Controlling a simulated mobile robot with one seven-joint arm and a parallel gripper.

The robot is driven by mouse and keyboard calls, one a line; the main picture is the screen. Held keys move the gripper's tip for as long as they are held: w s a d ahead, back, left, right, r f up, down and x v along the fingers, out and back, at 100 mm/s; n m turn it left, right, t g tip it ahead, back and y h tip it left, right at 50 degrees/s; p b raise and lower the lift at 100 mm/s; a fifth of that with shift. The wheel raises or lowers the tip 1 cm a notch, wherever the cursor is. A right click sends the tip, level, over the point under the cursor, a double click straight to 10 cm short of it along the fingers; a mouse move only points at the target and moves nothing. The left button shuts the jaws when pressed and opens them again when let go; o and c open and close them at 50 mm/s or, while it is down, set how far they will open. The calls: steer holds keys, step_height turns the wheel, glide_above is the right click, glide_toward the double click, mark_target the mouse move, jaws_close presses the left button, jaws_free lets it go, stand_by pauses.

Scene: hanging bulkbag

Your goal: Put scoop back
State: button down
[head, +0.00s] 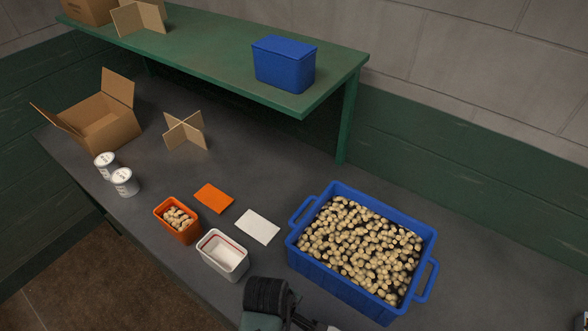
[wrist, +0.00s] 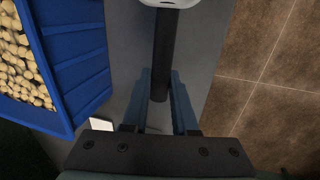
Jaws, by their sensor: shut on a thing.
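The scoop shows in the wrist view as a straight dark handle (wrist: 163,50) with a pale scoop head (wrist: 172,3) cut off by the top edge. My gripper (wrist: 164,80) is shut on the handle, one finger on each side. In the head view my dark wrist shows at the bottom edge, in front of the blue tub; the fingers and most of the scoop are hidden or out of frame there. The large blue tub (head: 428,246) is full of pale round pieces. Its wall (wrist: 75,50) also shows left of the scoop in the wrist view.
An orange container (head: 168,225) with some pieces and a white container (head: 228,268) stand left of the tub, near orange and white cards. Cans, an open carton (head: 105,125) and a cardboard divider (head: 186,133) are farther left. A green shelf (head: 200,55) holds a blue lidded box (head: 284,68).

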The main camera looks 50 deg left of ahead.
steer(key=shift+s+x, duration=0.2)
steer(key=shift+x, duration=0.6)
steer(key=shift+s+x, duration=0.15)
steer(key=shift+x, duration=0.65)
steer(key=shift+s+x, duration=0.2)
steer(key=shift+x, duration=0.6)
steer(key=shift+d+f, duration=0.1)
steer(key=shift+f, duration=0.1)
steer(key=c, duration=0.7)
jaws_free()
